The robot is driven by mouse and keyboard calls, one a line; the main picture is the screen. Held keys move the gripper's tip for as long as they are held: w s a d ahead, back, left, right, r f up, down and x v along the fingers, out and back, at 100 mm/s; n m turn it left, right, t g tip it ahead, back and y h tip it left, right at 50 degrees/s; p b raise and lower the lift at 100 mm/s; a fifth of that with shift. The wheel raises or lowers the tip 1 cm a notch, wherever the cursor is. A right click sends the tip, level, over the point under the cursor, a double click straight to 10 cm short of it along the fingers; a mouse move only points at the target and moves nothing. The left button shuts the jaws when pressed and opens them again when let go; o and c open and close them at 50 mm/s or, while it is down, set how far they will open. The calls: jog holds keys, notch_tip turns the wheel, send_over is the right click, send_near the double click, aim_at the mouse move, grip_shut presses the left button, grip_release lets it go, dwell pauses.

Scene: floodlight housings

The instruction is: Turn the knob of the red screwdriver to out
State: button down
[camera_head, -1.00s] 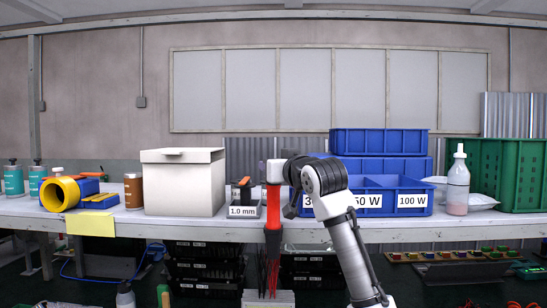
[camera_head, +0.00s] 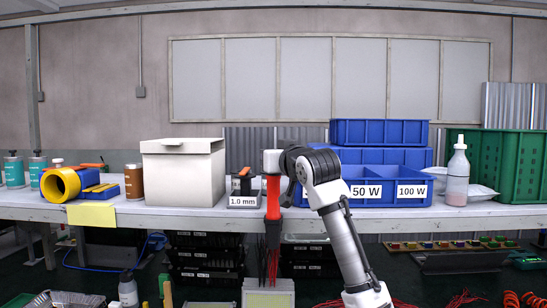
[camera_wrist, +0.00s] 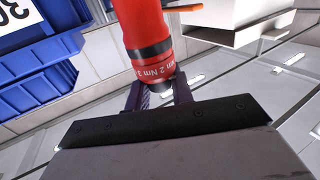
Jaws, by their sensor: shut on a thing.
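The red screwdriver (camera_head: 273,196) stands upright in front of the table edge in the head view, just below the pale end of my arm. In the wrist view the red screwdriver (camera_wrist: 139,22) comes in from the top, with a black band and a red ring marked "2 Nm" and part of another value. My gripper (camera_wrist: 163,93) is shut on its near end, one finger on each side. The knob is largely hidden between the fingers, and I cannot read its setting. In the head view the fingers cannot be made out.
A white box (camera_head: 184,180) and a "1.0 mm" holder (camera_head: 244,201) stand left of the screwdriver. Blue bins (camera_head: 382,155) stand behind my arm at the right. The worktable (camera_head: 100,211) has a bottle (camera_head: 457,178) and a green crate (camera_head: 515,165) further right. Red and dark wires (camera_head: 268,264) hang below.

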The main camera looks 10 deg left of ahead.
jog(key=shift+f+m+h, duration=0.1)
jog(key=shift+m+h, duration=0.2)
jog(key=shift+h, duration=0.1)
jog(key=m+t+h+b, duration=0.1)
jog(key=m+t+h, duration=0.1)
jog(key=shift+a+h+b, duration=0.15)
jog(key=shift+h+b, duration=0.25)
jog(key=m+t+h, duration=0.1)
jog(key=m+h, duration=0.1)
jog(key=h, duration=0.1)
jog(key=shift+m+h+b, duration=0.3)
jog(key=shift+h+b, duration=0.1)
jog(key=m+h, duration=0.1)
jog(key=h, duration=0.2)
jog(key=m+h, duration=0.2)
jog(key=shift+m+h, duration=0.3)
jog(key=shift+h, duration=0.1)
jog(key=shift+m+g+h+p, duration=0.65)
jog(key=shift+m+h, duration=0.75)
jog(key=shift+h, duration=1)
jog(key=c, duration=1.3)
grip_release()
jog(key=shift+o, duration=0.2)
